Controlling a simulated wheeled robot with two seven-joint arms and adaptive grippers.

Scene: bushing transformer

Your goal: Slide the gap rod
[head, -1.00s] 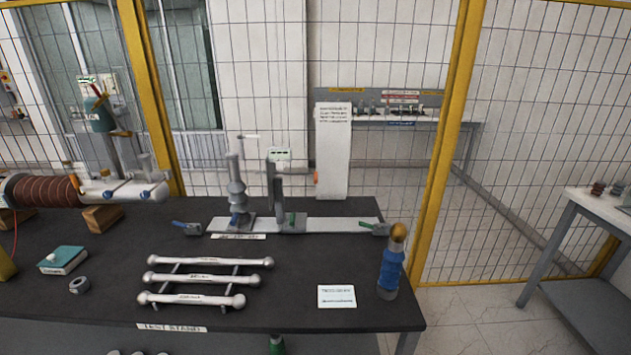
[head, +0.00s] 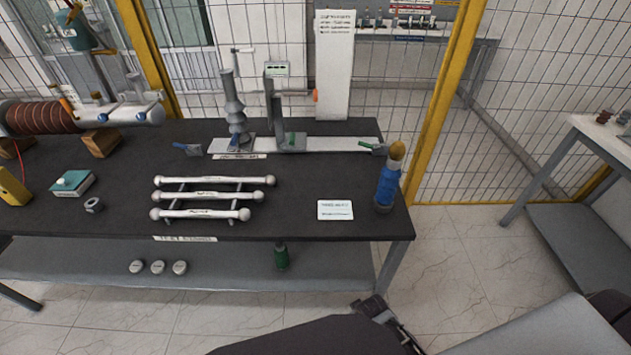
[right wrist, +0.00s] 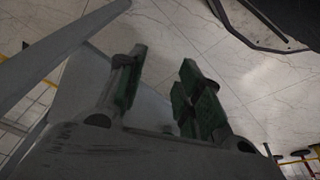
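A flat grey rail (head: 330,144) lies along the back of the black test table. On it stand a ribbed grey post (head: 232,110), with a thin stem and short crossbar at its top, and a grey bracket (head: 280,110) with a small display. Which part is the gap rod I cannot tell for sure. Three white ball-ended rods (head: 215,195) rest on a rack in front. My right gripper (right wrist: 163,66) is open and empty in the right wrist view, its green-padded fingers apart over pale floor. It is away from the rail. My left gripper is not in view.
A blue cylinder with a brown top (head: 388,180) stands at the table's right corner beside a white card (head: 335,210). A brown ribbed bushing (head: 45,117) lies at left. A lower shelf (head: 100,268) holds small items. Yellow-framed mesh fencing (head: 440,110) stands behind.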

